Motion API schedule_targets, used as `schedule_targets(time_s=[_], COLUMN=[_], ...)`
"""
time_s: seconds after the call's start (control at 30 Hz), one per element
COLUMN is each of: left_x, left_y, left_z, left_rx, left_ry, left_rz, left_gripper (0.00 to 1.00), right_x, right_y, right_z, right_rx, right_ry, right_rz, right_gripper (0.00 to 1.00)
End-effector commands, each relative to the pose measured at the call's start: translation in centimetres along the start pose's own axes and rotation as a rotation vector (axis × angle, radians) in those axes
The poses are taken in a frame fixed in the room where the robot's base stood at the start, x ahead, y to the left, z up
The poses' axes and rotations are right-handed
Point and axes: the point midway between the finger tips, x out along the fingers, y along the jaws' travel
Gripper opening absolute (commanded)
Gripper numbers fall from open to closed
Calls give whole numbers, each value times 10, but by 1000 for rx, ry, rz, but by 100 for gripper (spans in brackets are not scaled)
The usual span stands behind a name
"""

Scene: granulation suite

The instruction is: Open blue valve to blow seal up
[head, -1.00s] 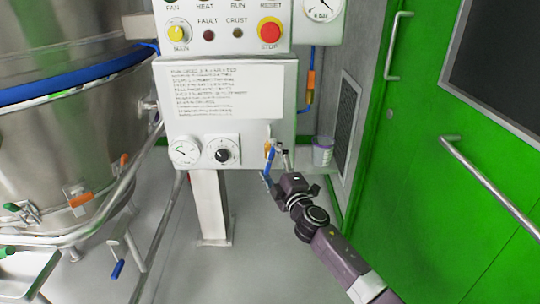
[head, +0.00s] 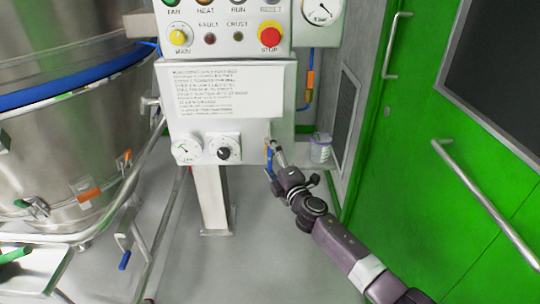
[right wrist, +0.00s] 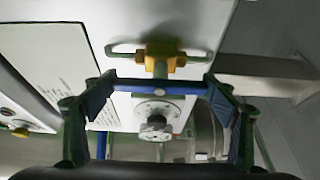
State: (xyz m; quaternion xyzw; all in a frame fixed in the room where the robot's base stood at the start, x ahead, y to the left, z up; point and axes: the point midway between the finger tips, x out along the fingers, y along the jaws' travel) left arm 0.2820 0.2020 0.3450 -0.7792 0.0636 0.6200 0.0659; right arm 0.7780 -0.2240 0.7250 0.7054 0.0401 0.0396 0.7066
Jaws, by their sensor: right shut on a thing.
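The blue valve is on the right part of the white control panel's lower box. Its blue handle (head: 269,158) shows small in the head view, beside my right gripper (head: 277,161). In the right wrist view the blue handle (right wrist: 160,87) lies crosswise between the two fingers of my right gripper (right wrist: 160,95), and the fingers are shut on its ends. The brass valve body (right wrist: 161,57) sits just beyond the handle. The fingertips are too small to make out in the head view. My left gripper is not in view.
The control panel (head: 185,130) has a gauge (head: 187,150) and a black knob (head: 223,150) left of the valve. A white tub (head: 321,148) stands right of it. A steel vessel (head: 60,130) is at left, a green door (head: 410,150) at right. Grey floor lies between.

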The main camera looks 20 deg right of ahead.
Motion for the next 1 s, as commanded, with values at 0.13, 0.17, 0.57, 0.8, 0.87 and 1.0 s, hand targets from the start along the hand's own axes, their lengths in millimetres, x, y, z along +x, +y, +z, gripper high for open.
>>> schedule_targets(time_s=[0.13, 0.17, 0.57, 0.8, 0.87, 1.0], left_x=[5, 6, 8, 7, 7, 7], left_y=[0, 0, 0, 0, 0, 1], left_z=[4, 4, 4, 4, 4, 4], left_rx=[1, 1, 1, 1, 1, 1], left_ry=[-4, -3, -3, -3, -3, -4], left_rz=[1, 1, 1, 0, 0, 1], left_gripper=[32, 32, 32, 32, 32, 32], right_x=[0, 0, 0, 0, 0, 0], right_y=[0, 0, -1, -1, -1, 0], right_z=[0, 0, 0, 0, 0, 0], right_rx=[-12, -13, -19, -16, -15, -14], right_ry=[0, 0, 0, 0, 0, 0], right_rz=[-5, -5, -6, -6, -5, -5], right_gripper=[55, 55, 55, 97, 97, 97])
